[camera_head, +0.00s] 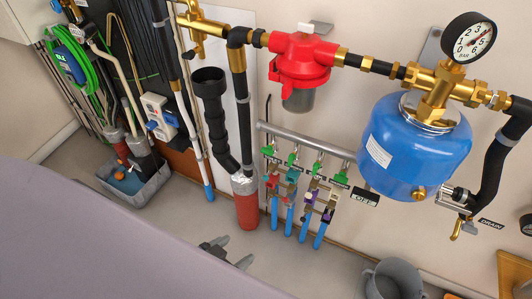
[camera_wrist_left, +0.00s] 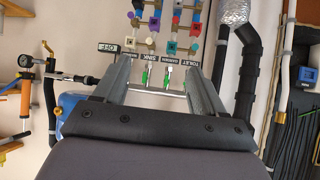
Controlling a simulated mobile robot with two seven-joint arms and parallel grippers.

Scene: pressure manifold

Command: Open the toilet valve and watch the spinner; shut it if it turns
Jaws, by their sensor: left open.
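The manifold (camera_head: 300,140) is a grey horizontal pipe low on the wall with several green-handled valves. Coloured blocks in red, teal, purple and cream hang below it on blue pipes. In the left wrist view a TOILET label (camera_wrist_left: 179,62) shows close to the right finger. My left gripper (camera_wrist_left: 160,72) is open and empty. In the head view it (camera_head: 236,236) is low, left of the valves, partly hidden.
A blue tank (camera_head: 415,150) with a pressure gauge (camera_head: 468,38) stands right of the manifold. A red filter (camera_head: 301,60) is above it. A black pipe with a red lower end (camera_head: 247,212) is close to the left gripper. A grey bucket (camera_head: 395,282) stands on the floor.

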